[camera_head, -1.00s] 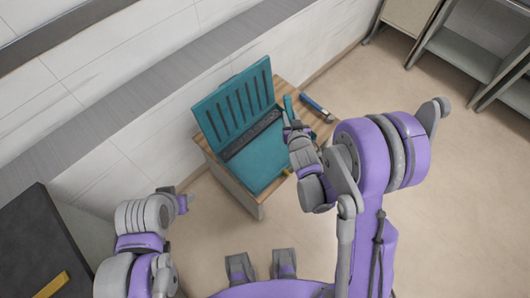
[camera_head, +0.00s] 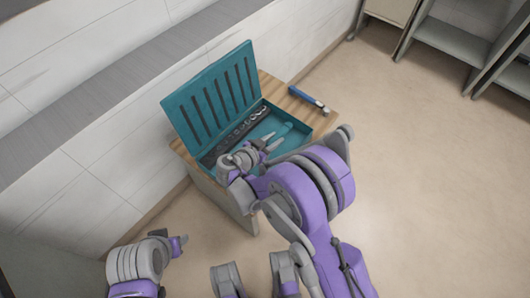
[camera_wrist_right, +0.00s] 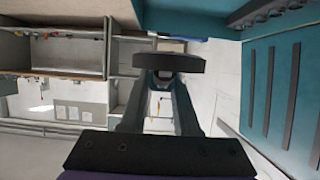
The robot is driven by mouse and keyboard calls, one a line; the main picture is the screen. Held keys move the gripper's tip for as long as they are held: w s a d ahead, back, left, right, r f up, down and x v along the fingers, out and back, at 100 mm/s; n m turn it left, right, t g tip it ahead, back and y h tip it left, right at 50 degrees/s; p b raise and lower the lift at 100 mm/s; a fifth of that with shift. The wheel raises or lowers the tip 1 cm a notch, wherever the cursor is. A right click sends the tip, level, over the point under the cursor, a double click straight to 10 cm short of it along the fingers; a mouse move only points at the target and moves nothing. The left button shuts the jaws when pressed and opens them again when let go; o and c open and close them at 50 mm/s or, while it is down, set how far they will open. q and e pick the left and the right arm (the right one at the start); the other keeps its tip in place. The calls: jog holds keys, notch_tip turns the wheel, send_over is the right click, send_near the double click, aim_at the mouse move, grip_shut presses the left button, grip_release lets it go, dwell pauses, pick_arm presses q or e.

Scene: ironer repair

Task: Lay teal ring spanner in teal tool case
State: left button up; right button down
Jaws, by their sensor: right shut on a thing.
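The teal tool case (camera_head: 205,137) stands open on a small table, its slotted lid leaning back. It also shows in the wrist view (camera_wrist_right: 190,20). My right gripper (camera_head: 270,145) is over the case's tray and shut on the teal ring spanner (camera_head: 285,128). The spanner's teal end sticks out past the fingertips, over the tray; whether it touches the floor of the case I cannot tell. In the wrist view a dark bar-like piece (camera_wrist_right: 168,62) lies across the fingertips. My left gripper (camera_head: 180,243) is at the lower left, away from the case; its jaws are too small to judge.
A row of grey sockets (camera_head: 248,124) sits along the hinge side of the case. A blue-handled hammer (camera_head: 308,100) lies on the wooden tabletop (camera_head: 322,122) right of the case. A wall ledge (camera_head: 110,85) runs behind. Grey shelves (camera_head: 450,50) stand far right, with open floor between.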

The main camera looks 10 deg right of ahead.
notch_tip(320, 180, down, 8)
jog(key=shift+r+b, duration=0.25)
jog(key=shift+b, duration=0.65)
jog(key=shift+f+b, duration=0.55)
jog(key=shift+f, duration=0.1)
jog(key=c, duration=0.7)
grip_release()
jog(key=shift+o, duration=0.2)
jog(key=shift+r, duration=0.15)
